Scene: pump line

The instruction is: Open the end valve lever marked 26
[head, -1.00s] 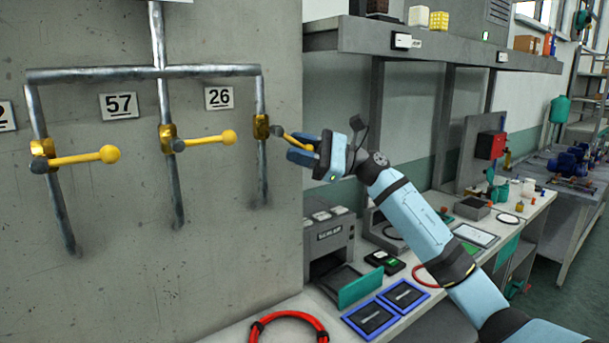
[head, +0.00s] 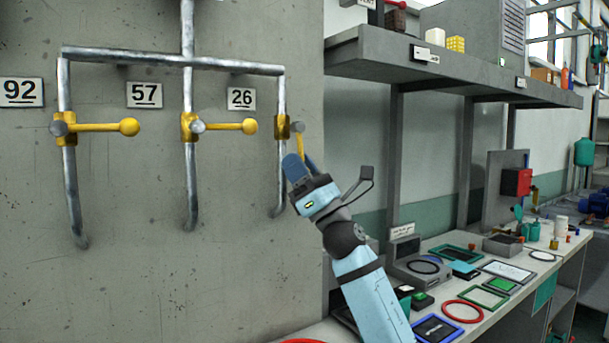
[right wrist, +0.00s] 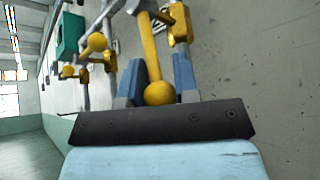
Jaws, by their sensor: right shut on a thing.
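The end valve (head: 281,127) is a yellow body on the rightmost pipe, beside the plate marked 26 (head: 241,99). Its yellow lever (head: 303,148) hangs nearly straight down from the pivot, its lower part hidden behind my right gripper (head: 300,172) in the head view. In the right wrist view, the lever (right wrist: 148,45) runs down to its ball end (right wrist: 160,93) between the blue fingers of my right gripper (right wrist: 159,82), which is shut on it. My left gripper is in neither view.
The levers beside plates 92 (head: 21,92) and 57 (head: 144,95) stick out horizontally to the right. A grey shelf (head: 455,80) and a workbench (head: 545,268) with trays and rings stand to the right of the concrete wall (head: 140,250).

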